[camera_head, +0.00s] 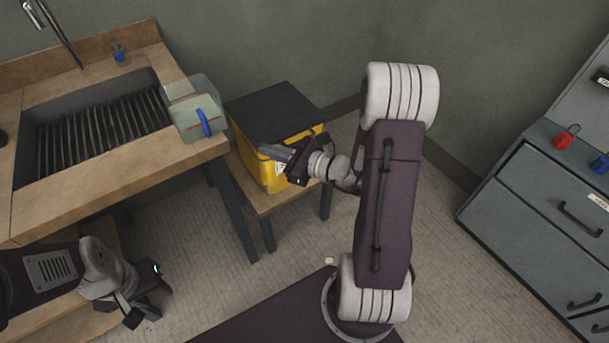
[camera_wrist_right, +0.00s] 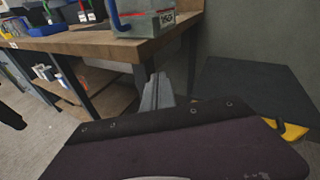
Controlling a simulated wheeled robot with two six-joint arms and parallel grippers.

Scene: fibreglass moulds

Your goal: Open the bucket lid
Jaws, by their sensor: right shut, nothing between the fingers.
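The yellow bucket (camera_head: 262,172) stands on a small wooden stand beside the sink bench. Its black lid (camera_head: 275,112) lies flat over the top; part of the lid (camera_wrist_right: 255,88) and a bit of yellow bucket (camera_wrist_right: 294,131) show at the right of the wrist view. My right gripper (camera_head: 265,151) is shut and empty, in front of the bucket and overlapping its front in the head view. Its fingers (camera_wrist_right: 157,90) point away from the wrist camera, left of the lid. My left gripper (camera_head: 150,302) is low at the left, its fingers unclear.
The wooden bench (camera_head: 140,165) with a ribbed sink (camera_head: 95,130) is left of the bucket. A grey box with a blue handle (camera_head: 194,112) sits at its corner, close to the lid. Grey drawers (camera_head: 545,205) stand at right. Floor between is mostly clear.

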